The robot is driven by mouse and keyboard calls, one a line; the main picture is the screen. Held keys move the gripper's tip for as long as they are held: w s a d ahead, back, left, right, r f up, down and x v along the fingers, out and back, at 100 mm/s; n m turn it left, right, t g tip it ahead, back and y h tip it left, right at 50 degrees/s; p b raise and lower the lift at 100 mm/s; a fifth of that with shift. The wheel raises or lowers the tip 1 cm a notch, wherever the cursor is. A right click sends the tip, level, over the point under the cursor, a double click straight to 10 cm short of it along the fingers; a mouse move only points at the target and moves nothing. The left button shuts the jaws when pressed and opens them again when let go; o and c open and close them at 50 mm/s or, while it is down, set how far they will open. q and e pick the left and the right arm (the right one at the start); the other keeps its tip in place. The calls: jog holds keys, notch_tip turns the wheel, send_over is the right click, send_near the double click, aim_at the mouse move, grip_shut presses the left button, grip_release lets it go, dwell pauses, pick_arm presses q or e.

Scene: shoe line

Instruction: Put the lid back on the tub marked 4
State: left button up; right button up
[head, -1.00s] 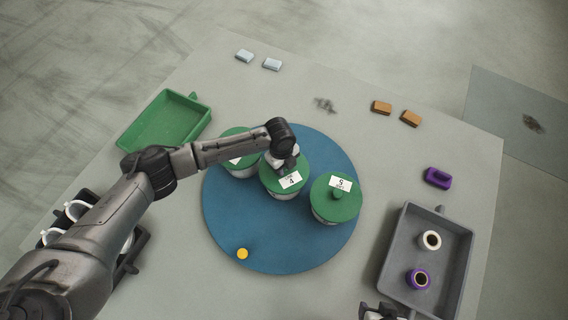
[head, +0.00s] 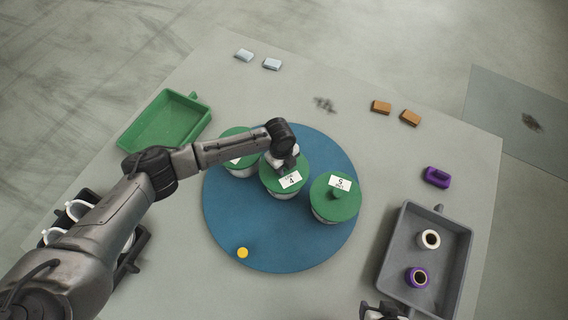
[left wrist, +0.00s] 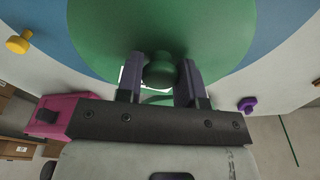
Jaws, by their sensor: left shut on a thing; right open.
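The tub marked 4 (head: 278,193) stands on the blue round turntable between two other tubs. Its green lid (head: 270,177), with a white label reading 4, lies over its top. Whether the lid sits fully down, I cannot tell. My left gripper (head: 289,165) is above this lid, shut on its knob. In the left wrist view, the green knob (left wrist: 161,71) is between the two fingers of the left gripper (left wrist: 160,80). My right gripper (head: 380,313) is open at the bottom edge of the head view, partly cut off and away from the tubs.
The blue turntable (head: 260,246) carries a yellow knob (head: 242,253). A lidded tub marked 5 (head: 335,200) stands close on the right, another lidded tub (head: 235,146) close on the left. A green tray (head: 163,147) is at left; a grey tray (head: 450,250) with two spools is at right.

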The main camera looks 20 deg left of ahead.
pick_arm(q)
jog(key=o, duration=1)
jog(key=shift+c, duration=0.2)
jog(key=o, duration=0.5)
jog(key=shift+o, duration=0.2)
jog(key=shift+r, duration=0.15)
jog(key=shift+r+p, duration=1.6)
jog(key=shift+p, duration=0.15)
jog(key=shift+r+p, duration=1.8)
jog(key=shift+p, duration=0.05)
jog(key=shift+c, duration=0.4)
